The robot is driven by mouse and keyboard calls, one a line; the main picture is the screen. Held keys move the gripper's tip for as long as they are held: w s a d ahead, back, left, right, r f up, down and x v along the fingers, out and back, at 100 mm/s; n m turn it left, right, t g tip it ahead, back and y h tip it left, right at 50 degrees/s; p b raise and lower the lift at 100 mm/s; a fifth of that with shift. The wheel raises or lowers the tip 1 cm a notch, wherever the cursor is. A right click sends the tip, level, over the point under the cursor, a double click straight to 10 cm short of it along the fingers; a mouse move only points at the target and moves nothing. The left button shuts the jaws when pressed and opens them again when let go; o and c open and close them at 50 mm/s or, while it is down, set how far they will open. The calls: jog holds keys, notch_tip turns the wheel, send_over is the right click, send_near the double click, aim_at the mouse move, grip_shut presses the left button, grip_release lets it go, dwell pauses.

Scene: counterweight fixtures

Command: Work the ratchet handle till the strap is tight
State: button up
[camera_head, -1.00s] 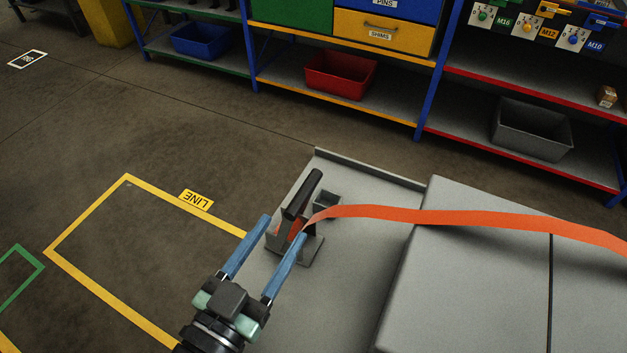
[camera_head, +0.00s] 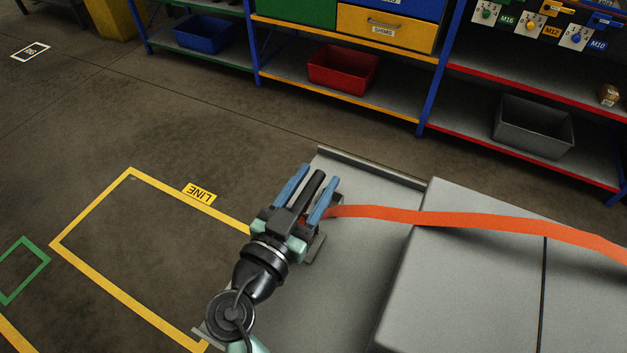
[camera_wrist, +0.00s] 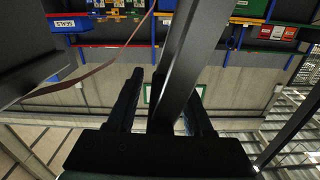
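The black ratchet handle (camera_head: 314,187) stands up, tilted, from its small grey bracket (camera_head: 315,249) on the grey platform. My gripper (camera_head: 320,175) is around the handle, one blue finger on each side. The fingers are apart, and the handle runs between them. In the wrist view, the handle (camera_wrist: 182,62) passes between the dark fingers, with a gap on its left; contact on the right is unclear. The orange strap (camera_head: 400,215) runs from the ratchet rightward over a grey block. My gripper hides much of the ratchet body.
The large grey block (camera_head: 480,280) stands right of the ratchet, with a dark seam across it. The platform (camera_head: 300,315) has a raised back lip (camera_head: 370,167). Shelves with a red bin (camera_head: 343,70) and a grey bin (camera_head: 533,127) stand behind. The floor at left is clear.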

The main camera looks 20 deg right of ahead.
grip_shut()
jog(key=shift+f, duration=0.1)
dwell(1.1)
